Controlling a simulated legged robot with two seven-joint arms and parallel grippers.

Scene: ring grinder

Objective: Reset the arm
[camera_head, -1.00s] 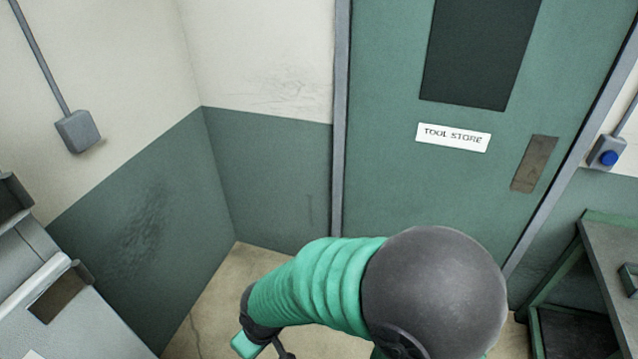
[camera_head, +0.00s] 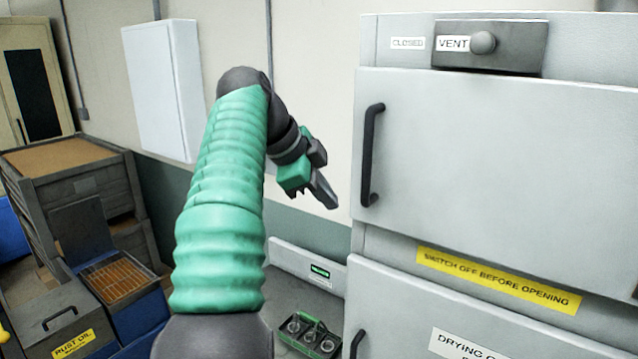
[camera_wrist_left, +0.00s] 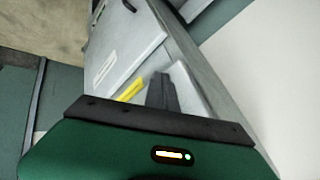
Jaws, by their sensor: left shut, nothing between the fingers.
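My left arm rises in the middle of the head view, covered in a green ribbed sleeve. Its gripper (camera_head: 326,192) is at the end, pointing down and to the right, with its dark fingers together and nothing between them. It hangs in the air, to the left of the upper oven door's handle in the picture. In the left wrist view the dark fingers (camera_wrist_left: 162,92) show beyond the green gripper body, with the grey oven behind them. My right gripper is in neither view.
A grey drying oven (camera_head: 490,160) with a black handle (camera_head: 370,155) fills the right side. A small green tray (camera_head: 308,335) with round parts sits low in the middle. A white wall box (camera_head: 160,90) hangs behind.

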